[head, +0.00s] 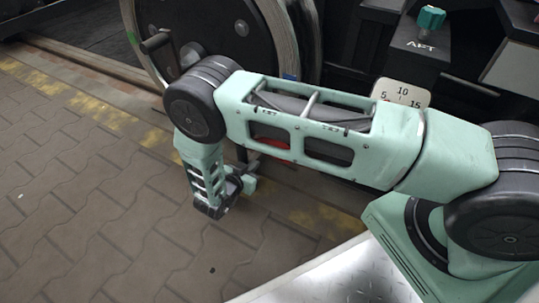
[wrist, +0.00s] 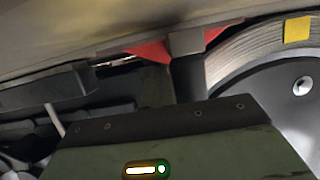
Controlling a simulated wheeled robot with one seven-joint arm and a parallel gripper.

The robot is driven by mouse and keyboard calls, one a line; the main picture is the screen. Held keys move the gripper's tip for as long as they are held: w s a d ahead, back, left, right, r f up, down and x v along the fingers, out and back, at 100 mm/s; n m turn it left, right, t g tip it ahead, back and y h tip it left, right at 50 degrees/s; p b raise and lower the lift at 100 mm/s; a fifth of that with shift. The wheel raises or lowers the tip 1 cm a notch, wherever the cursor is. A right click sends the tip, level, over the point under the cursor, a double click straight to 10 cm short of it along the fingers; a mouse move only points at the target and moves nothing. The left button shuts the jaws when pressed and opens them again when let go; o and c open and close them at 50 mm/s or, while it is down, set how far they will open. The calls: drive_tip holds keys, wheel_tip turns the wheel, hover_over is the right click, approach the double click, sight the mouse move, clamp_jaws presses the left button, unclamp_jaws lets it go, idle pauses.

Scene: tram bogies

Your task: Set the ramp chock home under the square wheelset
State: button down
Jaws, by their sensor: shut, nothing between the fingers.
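A red wedge-shaped piece, which looks like the ramp chock, shows in the wrist view (wrist: 150,52) near the top middle, with a dark block across it. In the head view only a bit of red (head: 272,138) shows behind my arm. A large wheel (head: 205,30) stands at the top of the head view. In the wrist view a wheel rim (wrist: 255,50) with a yellow square patch (wrist: 297,29) is right of the red piece. I cannot tell if they touch. My gripper (head: 232,195) is shut and empty, low over the paving, left of the red piece.
A dark box marked AFT with a teal knob (head: 431,18) stands at the upper right. A white number plate (head: 402,93) is below it. A rail (head: 80,62) runs along the upper left. The brick paving (head: 80,200) at left is clear.

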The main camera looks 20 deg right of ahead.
drive_tip(key=shift+w+a, duration=0.3)
drive_tip(key=shift+w, duration=0.1)
drive_tip(key=shift+s+d+r+p, duration=0.15)
drive_tip(key=shift+s+d+p, duration=0.35)
drive_tip(key=shift+s, duration=0.2)
drive_tip(key=shift+s+d+p, duration=0.6)
drive_tip(key=shift+s, duration=0.25)
drive_tip(key=shift+s+d+p, duration=0.55)
drive_tip(key=shift+s+d, duration=0.05)
drive_tip(key=shift+s, duration=0.25)
drive_tip(key=shift+r+p+v, duration=0.2)
drive_tip(key=shift+p+v, duration=0.35)
drive_tip(key=shift+v, duration=0.75)
drive_tip(key=shift+r+p+v, duration=0.2)
drive_tip(key=shift+p+v, duration=0.35)
drive_tip(key=shift+v, duration=0.8)
drive_tip(key=shift+r+p+v, duration=0.15)
drive_tip(key=shift+p+v, duration=0.4)
drive_tip(key=shift+v, duration=0.75)
drive_tip(key=shift+w+d, duration=0.1)
drive_tip(key=shift+d, duration=0.05)
